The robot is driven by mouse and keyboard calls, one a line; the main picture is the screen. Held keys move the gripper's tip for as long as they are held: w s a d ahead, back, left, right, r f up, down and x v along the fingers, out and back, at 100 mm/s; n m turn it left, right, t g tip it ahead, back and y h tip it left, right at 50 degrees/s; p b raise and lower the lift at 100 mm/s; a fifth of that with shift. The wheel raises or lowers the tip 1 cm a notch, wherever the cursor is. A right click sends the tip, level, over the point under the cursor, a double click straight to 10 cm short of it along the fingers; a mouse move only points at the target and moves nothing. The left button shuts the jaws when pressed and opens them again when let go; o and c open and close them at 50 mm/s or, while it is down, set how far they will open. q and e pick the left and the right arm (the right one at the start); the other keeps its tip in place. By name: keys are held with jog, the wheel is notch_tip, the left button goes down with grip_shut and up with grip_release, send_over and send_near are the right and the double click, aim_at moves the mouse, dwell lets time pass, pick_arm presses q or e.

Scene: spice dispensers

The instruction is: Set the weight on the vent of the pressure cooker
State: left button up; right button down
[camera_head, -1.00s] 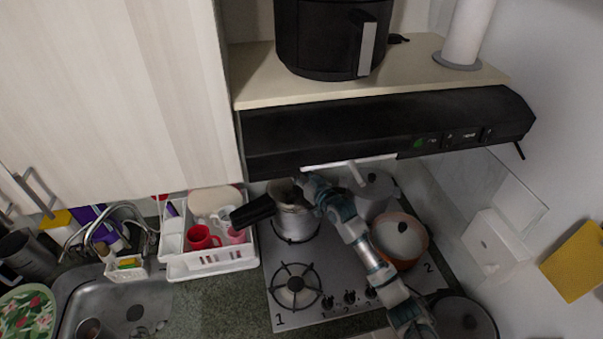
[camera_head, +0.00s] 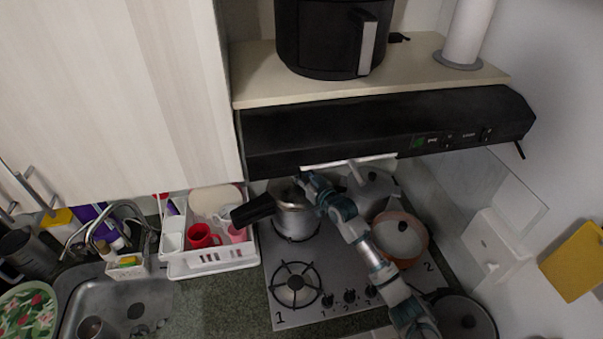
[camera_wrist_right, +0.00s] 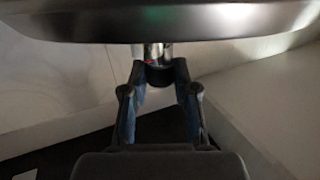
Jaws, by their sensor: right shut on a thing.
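The pressure cooker (camera_head: 295,221), silver with a long black handle (camera_head: 254,210), stands on the back left burner of the hob. My right arm reaches over the hob from the lower right, and my right gripper (camera_head: 303,183) is at the cooker's top, partly hidden by the arm. In the right wrist view the gripper (camera_wrist_right: 160,88) is shut on a small metal cylinder with a dark end, which looks like the weight (camera_wrist_right: 157,70). A broad dark metal surface (camera_wrist_right: 170,22) lies just beyond it. The vent is not discernible, and contact with it cannot be told. My left gripper is not in view.
A grey pot (camera_head: 372,192) and an orange pan (camera_head: 400,240) stand right of the cooker. The front left burner (camera_head: 295,285) is empty. The black range hood (camera_head: 380,130) overhangs the back. A white dish rack (camera_head: 212,260) stands to the left.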

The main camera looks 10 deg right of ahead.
jog(key=shift+r, duration=0.1)
jog(key=shift+s+d, duration=0.1)
jog(key=shift+d, duration=0.15)
jog(key=shift+a+r, duration=0.1)
jog(key=shift+a, duration=0.1)
jog(key=shift+a, duration=0.25)
jog(key=shift+d+p, duration=0.2)
jog(key=shift+p, duration=0.1)
dwell(0.5)
